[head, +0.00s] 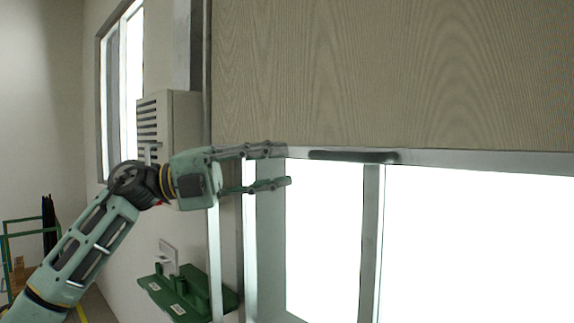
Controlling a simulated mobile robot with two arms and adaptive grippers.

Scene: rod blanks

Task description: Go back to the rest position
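My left gripper (284,166) reaches in from the left in the head view. Its two fingers are spread apart with nothing between them. The upper finger is at the metal bottom edge of a wood-grain panel (400,75), and I cannot tell whether it touches. A dark handle strip (352,156) lies along that edge, just right of the fingertips. My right gripper is not in the frame.
Bright window panes (470,245) lie below the panel, split by a metal post (372,235). A louvred grey box (168,125) is on the wall behind my gripper. A green bracket (185,295) juts out below. A green frame (20,240) stands far left.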

